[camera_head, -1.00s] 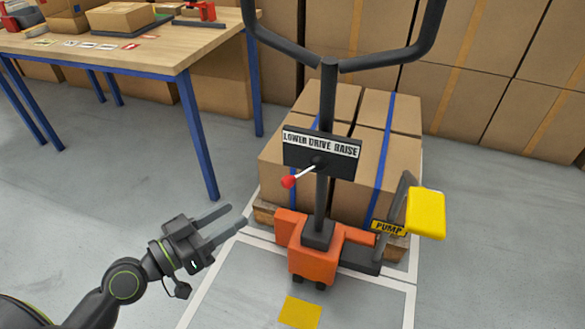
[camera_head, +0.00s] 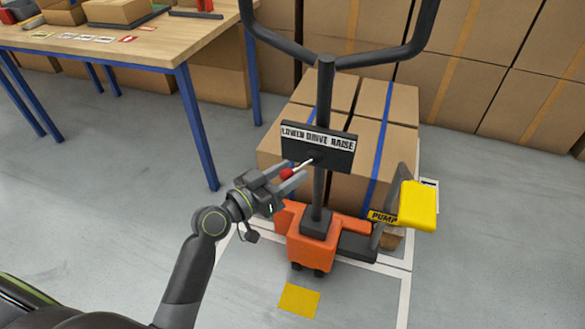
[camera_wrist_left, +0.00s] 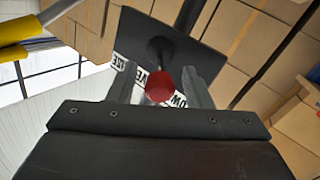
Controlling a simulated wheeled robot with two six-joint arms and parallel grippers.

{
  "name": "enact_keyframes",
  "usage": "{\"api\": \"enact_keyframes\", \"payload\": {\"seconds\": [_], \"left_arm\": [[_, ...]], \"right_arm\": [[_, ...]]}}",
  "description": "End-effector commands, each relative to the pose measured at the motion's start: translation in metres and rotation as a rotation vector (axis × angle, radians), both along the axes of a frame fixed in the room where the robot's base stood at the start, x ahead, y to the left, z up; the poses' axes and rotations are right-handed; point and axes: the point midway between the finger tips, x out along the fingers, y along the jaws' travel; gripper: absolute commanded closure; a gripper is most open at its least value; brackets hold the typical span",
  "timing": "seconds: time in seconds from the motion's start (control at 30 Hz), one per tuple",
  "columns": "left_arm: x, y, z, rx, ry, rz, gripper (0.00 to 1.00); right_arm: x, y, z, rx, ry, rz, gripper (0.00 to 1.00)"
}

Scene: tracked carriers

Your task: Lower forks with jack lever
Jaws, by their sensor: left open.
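The pallet jack (camera_head: 314,241) is orange with a dark upright column and handlebar. A black plate (camera_head: 317,149) on the column reads LOWER DRIVE RAISE. The jack lever (camera_head: 287,174) has a pale rod and a red knob, and leans to the left below the plate. My left gripper (camera_head: 293,180) is open with its fingers at the knob. In the left wrist view the red knob (camera_wrist_left: 159,86) lies between the two open fingers (camera_wrist_left: 166,88), in front of the plate. Whether the fingers touch it cannot be told. My right gripper is not in view.
Strapped cartons (camera_head: 399,150) stand on the pallet behind the jack. A yellow pedal (camera_head: 418,206) labelled PUMP is at its right. A wooden table (camera_head: 120,52) with blue legs stands at the left. Stacked boxes line the back. Grey floor at the left is clear.

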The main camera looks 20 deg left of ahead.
Motion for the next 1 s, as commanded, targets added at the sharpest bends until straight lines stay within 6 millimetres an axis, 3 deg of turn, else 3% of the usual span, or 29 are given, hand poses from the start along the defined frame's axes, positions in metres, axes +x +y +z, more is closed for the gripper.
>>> {"api": "enact_keyframes", "payload": {"seconds": [0.2,0.47,0.8,1.0], "left_arm": [[0.0110,-0.0073,0.0002,-0.001,0.000,-0.001,0.55],[0.0113,-0.0074,0.0000,-0.001,0.001,0.000,0.56],[0.0110,-0.0071,-0.0001,-0.001,0.001,0.000,1.00],[0.0110,-0.0070,0.0000,0.000,0.000,0.000,1.00]], "right_arm": [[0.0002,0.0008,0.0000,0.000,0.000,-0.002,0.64],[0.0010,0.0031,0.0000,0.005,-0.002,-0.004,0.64],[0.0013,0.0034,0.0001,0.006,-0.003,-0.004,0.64],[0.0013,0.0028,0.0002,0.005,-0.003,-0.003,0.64]]}}
